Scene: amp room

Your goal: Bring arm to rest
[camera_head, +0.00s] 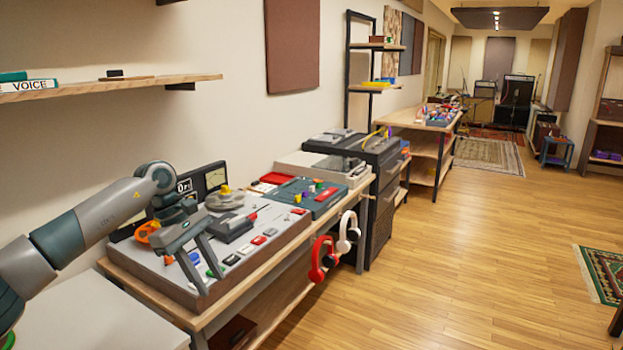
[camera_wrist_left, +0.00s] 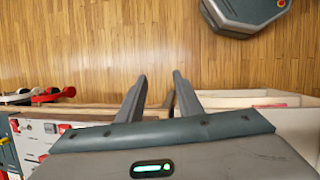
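My left arm (camera_head: 100,222) comes in from the left and reaches over the near workbench. Its gripper (camera_head: 211,284) hangs over the near part of the grey console (camera_head: 275,228), fingers pointing down. In the left wrist view the two fingers (camera_wrist_left: 160,76) stand apart with nothing between them, so the gripper is open and empty. The bench edge and wooden floor show beyond them. I cannot tell how far the fingertips are above the console. My right gripper is in neither view.
Red headphones (camera_head: 318,260) and white headphones (camera_head: 347,233) hang at the bench's front edge. A teal box (camera_head: 305,196) and a turntable (camera_head: 325,168) stand farther along. A wall shelf (camera_head: 110,88) is above the arm.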

